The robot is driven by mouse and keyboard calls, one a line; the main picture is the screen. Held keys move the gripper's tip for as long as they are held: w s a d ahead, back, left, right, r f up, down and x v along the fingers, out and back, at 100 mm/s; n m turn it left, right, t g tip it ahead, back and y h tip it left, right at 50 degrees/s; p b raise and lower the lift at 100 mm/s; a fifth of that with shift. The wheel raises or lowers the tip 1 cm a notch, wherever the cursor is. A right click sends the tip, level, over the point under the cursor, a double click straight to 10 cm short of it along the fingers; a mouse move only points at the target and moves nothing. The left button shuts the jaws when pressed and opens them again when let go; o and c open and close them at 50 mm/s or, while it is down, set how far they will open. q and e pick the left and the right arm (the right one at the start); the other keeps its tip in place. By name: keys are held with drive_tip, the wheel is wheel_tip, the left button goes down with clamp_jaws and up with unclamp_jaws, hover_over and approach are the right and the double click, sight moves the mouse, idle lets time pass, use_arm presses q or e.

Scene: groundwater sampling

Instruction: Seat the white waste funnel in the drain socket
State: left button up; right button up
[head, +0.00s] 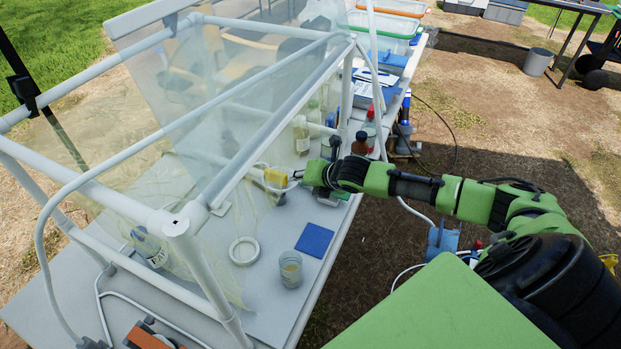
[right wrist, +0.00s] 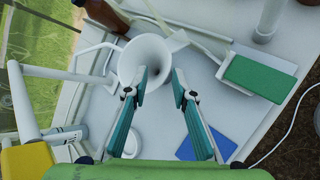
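The white funnel (right wrist: 140,54) shows in the right wrist view, its wide mouth facing the camera. It stands just beyond my right gripper (right wrist: 159,86), whose two fingers are apart with nothing between them. The left fingertip overlaps the funnel's lower rim in the picture; I cannot tell whether they touch. In the head view my right gripper (head: 298,177) reaches in over the table at the frame, and the funnel is not clear there. A white ring (head: 244,251) lies on the table; I cannot tell whether it is the drain socket. My left gripper is not in view.
A white pipe frame (head: 182,226) with clear sheeting stands over the table (head: 262,310). A blue pad (head: 314,240) and a clear cup (head: 290,270) lie toward the near edge. A green-topped block (right wrist: 258,78) lies right of the funnel. Bottles (head: 360,143) stand farther back.

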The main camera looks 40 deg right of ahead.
drive_tip(key=v, duration=0.6)
drive_tip(key=shift+s+r, duration=0.15)
drive_tip(key=shift+r, duration=0.05)
idle(0.4)
